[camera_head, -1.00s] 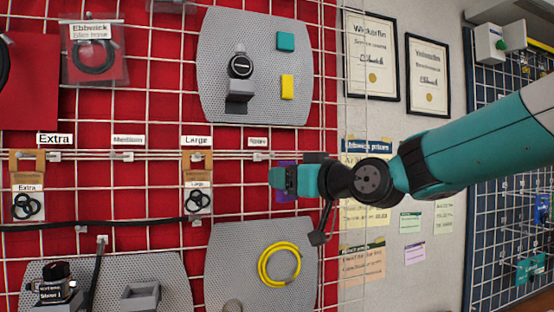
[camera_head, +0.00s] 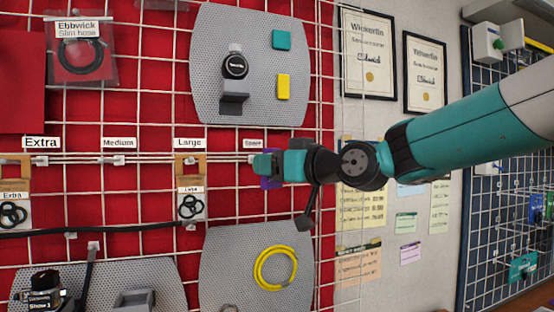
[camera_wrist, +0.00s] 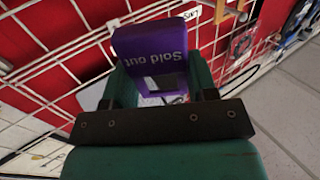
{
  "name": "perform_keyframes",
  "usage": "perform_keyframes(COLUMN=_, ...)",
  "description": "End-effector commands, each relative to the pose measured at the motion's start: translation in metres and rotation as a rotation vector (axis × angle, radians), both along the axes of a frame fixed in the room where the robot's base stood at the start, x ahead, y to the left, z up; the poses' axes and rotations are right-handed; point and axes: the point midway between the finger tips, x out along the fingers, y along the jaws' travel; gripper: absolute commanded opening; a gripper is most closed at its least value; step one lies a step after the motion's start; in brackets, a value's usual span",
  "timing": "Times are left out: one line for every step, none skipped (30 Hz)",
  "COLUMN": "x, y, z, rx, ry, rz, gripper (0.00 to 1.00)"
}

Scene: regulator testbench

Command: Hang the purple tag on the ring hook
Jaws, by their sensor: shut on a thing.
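The purple tag (camera_wrist: 152,48) reads "Sold out" upside down in the wrist view. My gripper (camera_wrist: 160,84) is shut on it, with a teal finger on each side. The rightmost hook of the row, under a small blurred label (camera_head: 253,143), is just at the fingertips and largely hidden. I cannot tell whether the tag touches it. No label readable here says "ring".
Hooks labelled Extra (camera_head: 42,143), Medium (camera_head: 118,143) and Large (camera_head: 189,143) lie to the left. Extra and Large carry packets of black rings (camera_head: 191,206); Medium looks empty. Grey panels with a gauge (camera_head: 234,66) and a yellow hose coil (camera_head: 275,267) are above and below.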

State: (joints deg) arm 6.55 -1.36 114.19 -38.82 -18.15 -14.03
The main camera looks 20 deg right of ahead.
Motion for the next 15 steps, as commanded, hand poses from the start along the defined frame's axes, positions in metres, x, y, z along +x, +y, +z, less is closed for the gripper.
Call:
perform_keyframes(x=0.003, y=0.000, z=0.001, rx=0.000, ry=0.000, rz=0.000, gripper=0.22)
perform_keyframes(x=0.006, y=0.000, z=0.001, rx=0.000, ry=0.000, rz=0.000, gripper=0.22)
perform_keyframes(x=0.008, y=0.000, z=0.001, rx=-0.001, ry=0.001, rz=0.000, gripper=0.22)
perform_keyframes(x=0.010, y=0.000, z=0.001, rx=-0.001, ry=0.001, rz=0.000, gripper=0.22)
perform_keyframes(x=0.012, y=0.000, z=0.001, rx=-0.001, ry=0.001, rz=0.000, gripper=0.22)
perform_keyframes(x=0.014, y=0.000, z=0.000, rx=-0.001, ry=0.001, rz=0.000, gripper=0.22)
perform_keyframes(x=0.016, y=0.000, z=0.000, rx=-0.001, ry=0.001, rz=0.000, gripper=0.22)
perform_keyframes(x=0.018, y=0.000, z=0.000, rx=-0.001, ry=0.001, rz=0.000, gripper=0.22)
perform_keyframes(x=0.021, y=0.000, z=0.000, rx=-0.001, ry=0.001, rz=0.000, gripper=0.22)
perform_keyframes(x=0.022, y=0.000, z=0.000, rx=0.000, ry=0.000, rz=0.000, gripper=0.22)
perform_keyframes(x=0.024, y=0.000, z=-0.001, rx=0.000, ry=0.000, rz=0.000, gripper=0.22)
perform_keyframes(x=0.027, y=0.000, z=0.000, rx=0.000, ry=0.000, rz=0.000, gripper=0.22)
perform_keyframes(x=0.029, y=0.000, z=-0.001, rx=0.000, ry=0.000, rz=0.000, gripper=0.22)
perform_keyframes(x=0.031, y=0.000, z=-0.001, rx=-0.001, ry=0.001, rz=0.000, gripper=0.22)
perform_keyframes(x=0.033, y=0.000, z=-0.001, rx=-0.001, ry=0.001, rz=0.000, gripper=0.22)
